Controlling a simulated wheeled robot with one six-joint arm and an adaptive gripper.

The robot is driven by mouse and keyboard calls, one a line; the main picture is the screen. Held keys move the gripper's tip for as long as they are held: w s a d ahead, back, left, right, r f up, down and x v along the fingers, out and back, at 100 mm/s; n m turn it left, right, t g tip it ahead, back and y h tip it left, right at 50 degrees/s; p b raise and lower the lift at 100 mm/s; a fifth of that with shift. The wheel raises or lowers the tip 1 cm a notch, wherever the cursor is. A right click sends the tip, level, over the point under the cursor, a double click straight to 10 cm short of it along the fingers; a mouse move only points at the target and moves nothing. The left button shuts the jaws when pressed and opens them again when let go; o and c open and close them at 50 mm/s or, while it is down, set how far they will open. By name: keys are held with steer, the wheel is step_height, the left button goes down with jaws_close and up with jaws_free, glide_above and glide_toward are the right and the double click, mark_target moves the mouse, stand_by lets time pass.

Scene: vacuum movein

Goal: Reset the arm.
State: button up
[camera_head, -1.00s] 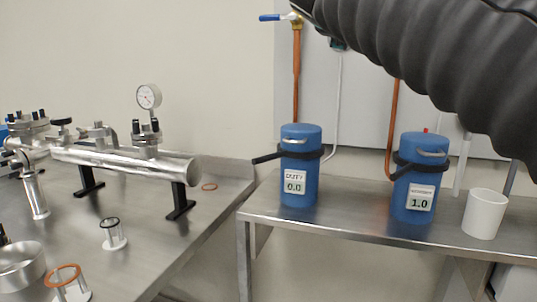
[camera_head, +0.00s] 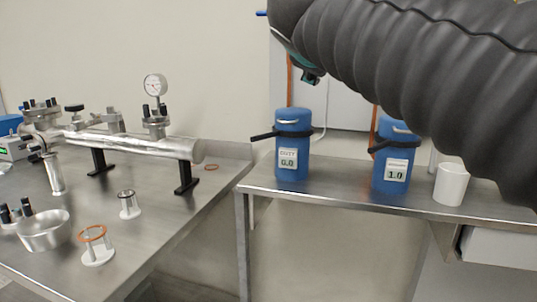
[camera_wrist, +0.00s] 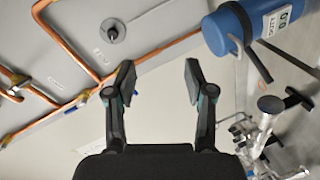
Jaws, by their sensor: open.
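My arm, in a black ribbed sleeve, crosses the upper right of the head view. My gripper (camera_wrist: 157,85) shows in the wrist view with its two fingers spread apart and nothing between them. Past the fingers is a pale wall panel with copper pipes (camera_wrist: 70,50). A blue canister (camera_wrist: 228,30) shows at the upper right of the wrist view, apart from the fingers. In the head view the gripper's fingers cannot be made out; only a small dark part of the arm's end shows near the copper pipe.
Two blue canisters, one labelled 0.0 (camera_head: 293,140) and one labelled 1.0 (camera_head: 393,150), stand on a steel bench (camera_head: 340,196) with a white cup (camera_head: 451,185). A steel table (camera_head: 150,225) at left holds a metal tube assembly (camera_head: 140,146), a bowl (camera_head: 43,232) and ring stands (camera_head: 97,247).

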steer(key=s+f+m+g+y, duration=0.1)
steer(key=s+f+m+g, duration=0.15)
steer(key=f, duration=1.05)
steer(key=s+f+m+g+y, duration=0.2)
steer(key=s+f+g, duration=0.2)
steer(key=f, duration=0.8)
steer(key=s+d+f+m+g, duration=0.1)
steer(key=s+d+f+m, duration=0.2)
steer(key=s+f, duration=0.4)
steer(key=s+d+f+m+g, duration=0.2)
steer(key=s+d+f+m, duration=0.1)
steer(key=s+f, duration=0.4)
step_height(320, 180, down, 3)
steer(key=shift+d+f+y, duration=0.15)
steer(key=shift+d+y, duration=0.15)
steer(key=shift+d, duration=0.15)
steer(key=shift+m, duration=0.25)
steer(key=shift+c, duration=1.4)
steer(key=shift+d, duration=0.15)
